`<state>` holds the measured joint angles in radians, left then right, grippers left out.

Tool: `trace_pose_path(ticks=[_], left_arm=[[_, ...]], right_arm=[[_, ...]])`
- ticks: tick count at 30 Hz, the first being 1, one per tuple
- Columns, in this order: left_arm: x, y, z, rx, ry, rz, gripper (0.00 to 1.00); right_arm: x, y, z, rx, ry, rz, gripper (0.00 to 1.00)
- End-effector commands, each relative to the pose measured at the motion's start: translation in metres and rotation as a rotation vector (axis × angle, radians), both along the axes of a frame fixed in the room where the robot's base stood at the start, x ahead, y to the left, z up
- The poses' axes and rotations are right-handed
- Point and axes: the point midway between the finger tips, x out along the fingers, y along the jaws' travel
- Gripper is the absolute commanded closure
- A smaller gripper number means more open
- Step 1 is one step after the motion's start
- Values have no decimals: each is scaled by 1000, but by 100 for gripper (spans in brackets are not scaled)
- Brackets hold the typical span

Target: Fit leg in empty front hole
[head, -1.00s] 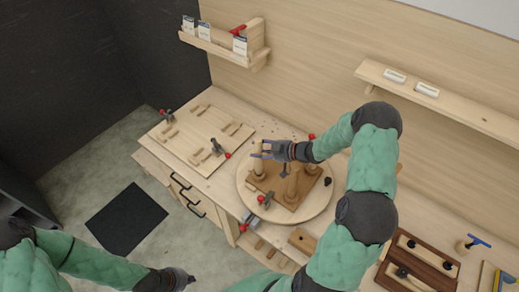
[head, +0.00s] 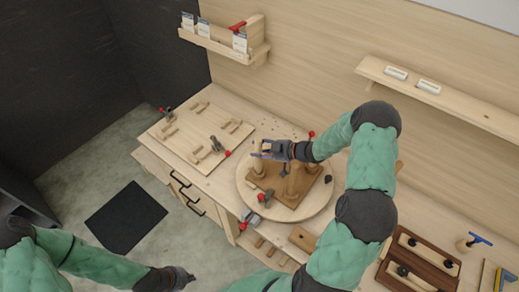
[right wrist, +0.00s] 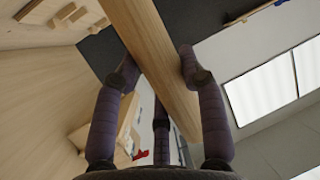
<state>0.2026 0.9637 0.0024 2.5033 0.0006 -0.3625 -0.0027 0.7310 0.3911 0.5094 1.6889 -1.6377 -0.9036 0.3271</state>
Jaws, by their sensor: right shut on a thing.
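My right gripper (head: 264,149) is above the far left part of the brown chair seat board (head: 283,196), shut on a pale wooden leg. In the right wrist view the leg (right wrist: 152,55) runs slantwise between the two fingers. In the head view part of the leg (head: 259,168) shows below the gripper. I cannot tell whether its lower end is in a hole. Another leg (head: 295,181) stands upright on the board to the right. The holes are hidden or too small to make out. My left gripper (head: 187,279) is low at the bottom left, away from the board; its jaws are unclear.
The board lies on a round turntable (head: 318,207) on the bench. A red-handled clamp (head: 264,197) sits at its front edge. A wooden panel (head: 193,135) with clamps and small blocks lies left. A dark wooden tray (head: 424,262) is at the right.

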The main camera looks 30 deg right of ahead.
Motion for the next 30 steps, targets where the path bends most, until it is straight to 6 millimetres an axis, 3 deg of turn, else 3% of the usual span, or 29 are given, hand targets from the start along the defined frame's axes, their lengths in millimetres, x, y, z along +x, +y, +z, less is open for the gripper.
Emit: trace_pose_path(ticks=[8,9,12,23,30], left_arm=[[0,0,-3,0,0,0,100],[0,0,-2,0,0,0,100],[0,0,-2,0,0,0,100],[0,0,-2,0,0,0,100],[0,0,-2,0,0,0,100]], right_arm=[[0,0,-4,0,0,0,95],[0,0,-4,1,-1,0,53],[0,0,-4,0,0,0,31],[0,0,-2,-1,-1,0,31],[1,0,30,-4,-4,0,31]])
